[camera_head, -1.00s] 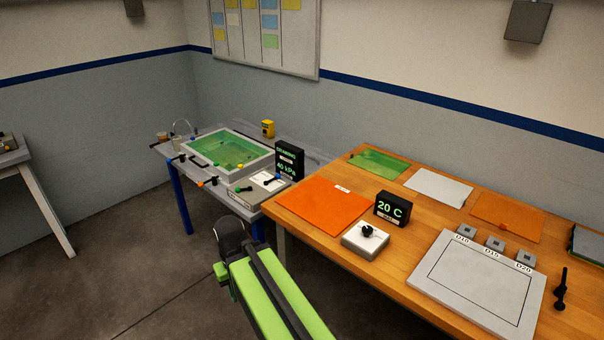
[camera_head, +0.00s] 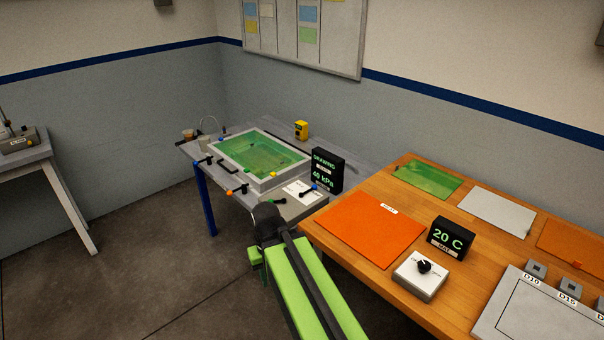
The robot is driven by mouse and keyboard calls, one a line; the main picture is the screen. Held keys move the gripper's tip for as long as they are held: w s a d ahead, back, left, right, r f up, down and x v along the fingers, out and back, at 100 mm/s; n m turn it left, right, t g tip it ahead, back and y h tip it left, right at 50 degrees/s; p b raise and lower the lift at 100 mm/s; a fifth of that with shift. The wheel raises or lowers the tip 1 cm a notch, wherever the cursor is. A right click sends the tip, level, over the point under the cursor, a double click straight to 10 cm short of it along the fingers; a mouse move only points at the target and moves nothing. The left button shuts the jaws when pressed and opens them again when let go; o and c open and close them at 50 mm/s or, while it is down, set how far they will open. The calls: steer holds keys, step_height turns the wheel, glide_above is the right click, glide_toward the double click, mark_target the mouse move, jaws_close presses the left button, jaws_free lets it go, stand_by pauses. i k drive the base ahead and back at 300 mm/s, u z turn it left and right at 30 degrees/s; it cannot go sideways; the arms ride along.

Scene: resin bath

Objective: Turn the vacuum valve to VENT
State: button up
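A pale control box (camera_head: 289,206) stands at the front right corner of the grey bench. A small black lever (camera_head: 308,191) is on its top, beside a white label plate. A second short lever with a green tip (camera_head: 280,201) is at the box's left. I cannot tell which lever is the vacuum valve, nor read a VENT mark. A black display (camera_head: 327,171) behind the box reads DRAWING and 40 kPa. My green and black arm reaches up from the bottom, its dark joint just in front of the box in the picture. My gripper's fingers do not show.
A tray of green liquid (camera_head: 262,153) lies on the grey bench, with small coloured clamps around its edge. A yellow device (camera_head: 301,130) stands behind it. The wooden table (camera_head: 383,286) at right holds an orange mat (camera_head: 369,228), a 20 C display (camera_head: 451,237) and a knob box (camera_head: 420,275).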

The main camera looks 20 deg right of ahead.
mark_target(315, 187)
steer(key=i, duration=1.1)
steer(key=u, duration=0.05)
